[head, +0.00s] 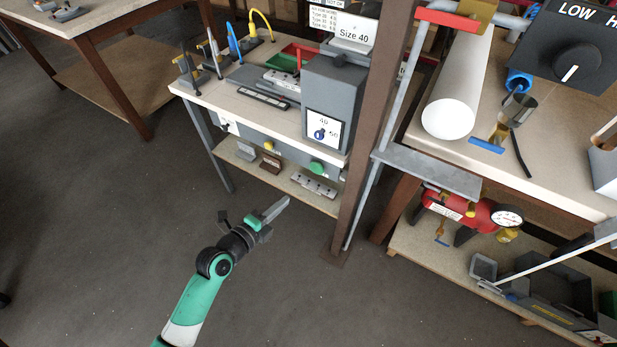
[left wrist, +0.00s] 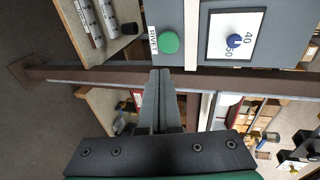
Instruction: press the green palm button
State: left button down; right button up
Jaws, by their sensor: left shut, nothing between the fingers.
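The green palm button (head: 316,167) sits on the front of the grey bench unit, below the box with the 40/50 dial. In the left wrist view the green button (left wrist: 168,42) shows round and unobstructed, next to a label reading RIVET. My left gripper (head: 286,202) is shut and empty, in front of and below the button in the head view, apart from it. In the left wrist view my fingertips (left wrist: 160,73) lie together just below the button in the picture. My right gripper is not in view.
A brown post (head: 366,140) stands close right of the button; it also crosses the left wrist view behind my fingers. A yellow button (head: 269,146) is left on the same front. A lower shelf (head: 240,163) holds metal parts. The floor in front is clear.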

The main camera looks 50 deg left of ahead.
pick_arm(q)
jog(key=shift+a, duration=0.3)
jog(key=b, duration=0.3)
send_near(315, 170)
notch_tip(315, 170, down, 2)
jog(key=w, duration=0.3)
jog(key=w+a+b, duration=0.1)
jog(key=w, duration=0.1)
jog(key=shift+w, duration=0.3)
jog(key=shift+w+r, duration=0.1)
jog(key=shift+w, duration=0.2)
